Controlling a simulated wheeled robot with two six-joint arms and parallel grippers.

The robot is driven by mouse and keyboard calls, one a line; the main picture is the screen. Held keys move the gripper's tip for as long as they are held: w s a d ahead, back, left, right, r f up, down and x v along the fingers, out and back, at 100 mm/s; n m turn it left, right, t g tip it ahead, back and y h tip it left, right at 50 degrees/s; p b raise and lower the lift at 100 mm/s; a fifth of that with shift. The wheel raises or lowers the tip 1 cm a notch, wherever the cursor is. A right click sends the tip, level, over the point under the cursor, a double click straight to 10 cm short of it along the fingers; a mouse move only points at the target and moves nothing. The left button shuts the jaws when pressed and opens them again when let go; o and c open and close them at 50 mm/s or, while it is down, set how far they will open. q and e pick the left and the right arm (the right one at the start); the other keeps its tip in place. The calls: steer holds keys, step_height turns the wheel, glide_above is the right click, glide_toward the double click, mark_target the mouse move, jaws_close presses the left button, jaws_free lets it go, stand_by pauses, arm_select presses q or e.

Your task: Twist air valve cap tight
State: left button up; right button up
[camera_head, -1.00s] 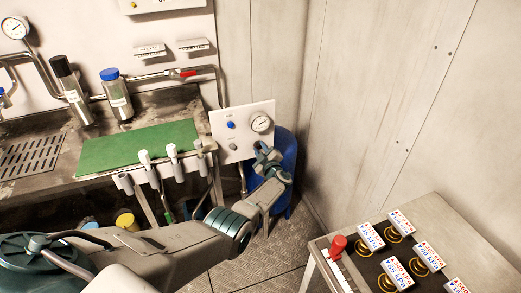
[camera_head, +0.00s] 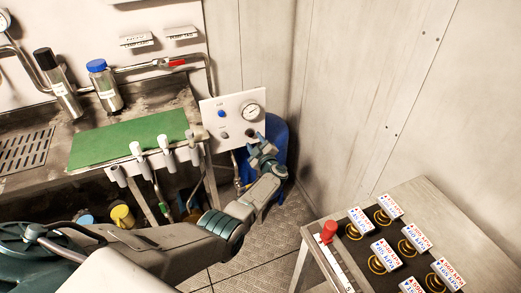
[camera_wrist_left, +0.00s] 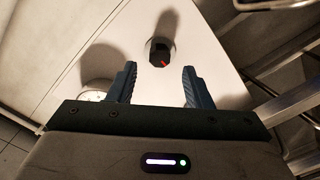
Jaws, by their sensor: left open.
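A white panel (camera_head: 211,126) carries a round gauge (camera_head: 250,112), a blue knob (camera_head: 221,114) and small dark knobs. I cannot tell for sure which knob is the air valve cap. My left gripper (camera_head: 262,142) is at the panel's lower right, below the gauge. In the left wrist view, a dark knob (camera_wrist_left: 160,52) with a red mark shows between and beyond the open fingers (camera_wrist_left: 159,70), with clear space on both sides. The gripper holds nothing. The gauge (camera_wrist_left: 94,92) is partly hidden behind the left finger there. My right gripper is out of view.
A blue barrel (camera_head: 279,148) stands behind the gripper. A green mat (camera_head: 125,140) and a blue-capped bottle (camera_head: 103,85) are on the bench at left. A small table (camera_head: 430,200) with several labelled items and a red knob (camera_head: 328,231) stands at right.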

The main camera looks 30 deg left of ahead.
arm_select(q)
steer(key=v, duration=0.7)
steer(key=shift+s+d, duration=0.2)
steer(key=shift+d, duration=0.05)
steer(key=s+d+f+m+h, duration=0.2)
steer(key=s+f+m+h, duration=0.25)
steer(key=s+f, duration=0.55)
steer(key=s+d+f+m+g+h, duration=0.1)
steer(key=s+d+f+m+h, duration=0.3)
steer(key=s+f, duration=0.6)
steer(key=s+f+m+h, duration=0.3)
steer(key=s+f+m, duration=0.4)
steer(key=f, duration=0.6)
steer(key=s+a+f+m+g, duration=0.1)
steer(key=s+f+g, duration=0.2)
steer(key=s, duration=0.9)
steer(key=s+a+f+m+g+h, duration=0.1)
steer(key=s+f+g, duration=0.2)
steer(key=s, duration=1)
steer(key=s+a+f+m+g, duration=0.1)
steer(key=s+f+g, duration=0.2)
steer(key=s, duration=1)
step_height(320, 180, down, 4)
steer(key=shift+a+r+g, duration=0.2)
steer(key=shift+a+g, duration=0.05)
steer(key=shift+g, duration=0.05)
steer(key=shift+w+m, duration=0.1)
steer(key=shift+m, duration=0.15)
